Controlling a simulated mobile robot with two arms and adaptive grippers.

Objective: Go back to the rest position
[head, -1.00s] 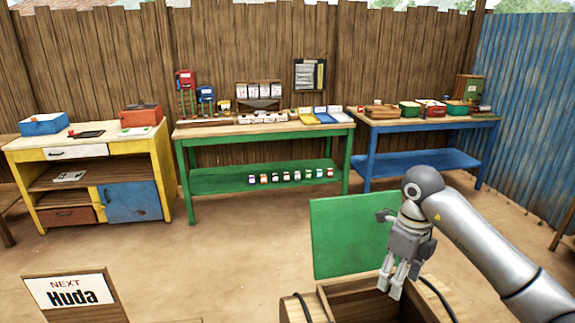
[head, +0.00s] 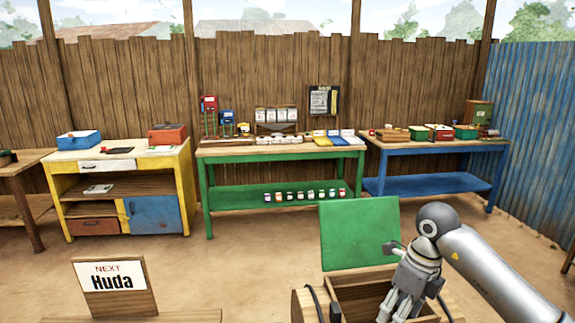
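My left gripper is out of view. The task names no object, and no rest position is marked.
The open box has a raised green lid (head: 360,233). A "NEXT Huda" sign (head: 112,283) stands at lower left. A yellow cabinet (head: 125,190), a green table (head: 285,196) and a blue table (head: 432,186) line the fence. Bare ground lies between.

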